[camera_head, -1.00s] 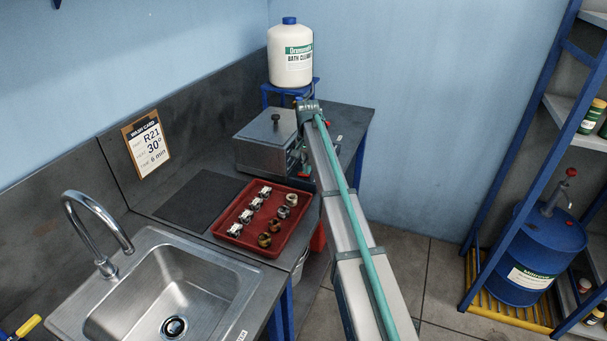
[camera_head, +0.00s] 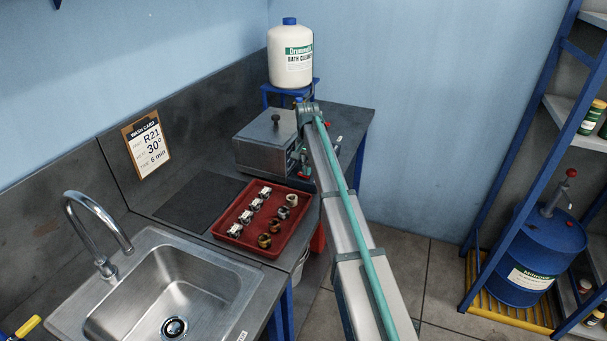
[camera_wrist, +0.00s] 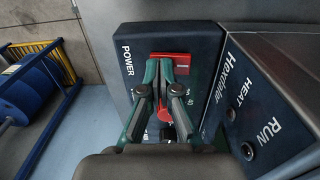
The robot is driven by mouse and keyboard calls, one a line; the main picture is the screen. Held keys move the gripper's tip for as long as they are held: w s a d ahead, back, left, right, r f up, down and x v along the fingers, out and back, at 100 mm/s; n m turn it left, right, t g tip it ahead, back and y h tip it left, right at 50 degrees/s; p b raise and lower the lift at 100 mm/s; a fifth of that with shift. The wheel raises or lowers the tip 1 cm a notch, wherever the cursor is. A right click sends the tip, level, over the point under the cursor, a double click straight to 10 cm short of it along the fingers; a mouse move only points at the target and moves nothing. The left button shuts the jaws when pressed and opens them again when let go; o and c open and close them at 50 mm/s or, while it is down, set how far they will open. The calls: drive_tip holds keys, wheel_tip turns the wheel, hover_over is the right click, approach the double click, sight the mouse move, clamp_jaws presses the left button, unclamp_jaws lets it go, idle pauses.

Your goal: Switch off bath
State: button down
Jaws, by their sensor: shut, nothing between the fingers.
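The bath (camera_head: 268,150) is a grey metal box with a lid and a dark knob, standing on the bench behind the red tray. In the wrist view its dark front panel (camera_wrist: 133,40) carries the word POWER. A red power switch (camera_wrist: 181,59) sits beside that word, partly hidden by my fingers. My gripper (camera_wrist: 166,66) is shut and empty, its fingertips at the switch's lower part; I cannot tell whether they touch. A red dial (camera_wrist: 164,110) shows between and behind the fingers. In the head view my arm hides most of the panel.
HEAT and RUN buttons sit on the side panel (camera_wrist: 262,120) at the right in the wrist view. A white cleaner jug (camera_head: 290,60) stands on a blue stand behind the bath. A red tray (camera_head: 290,228) of small parts and a sink (camera_head: 215,280) lie in front.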

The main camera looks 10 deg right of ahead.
drive_tip(key=shift+r+p, duration=1.55)
drive_tip(key=shift+r, duration=1.8)
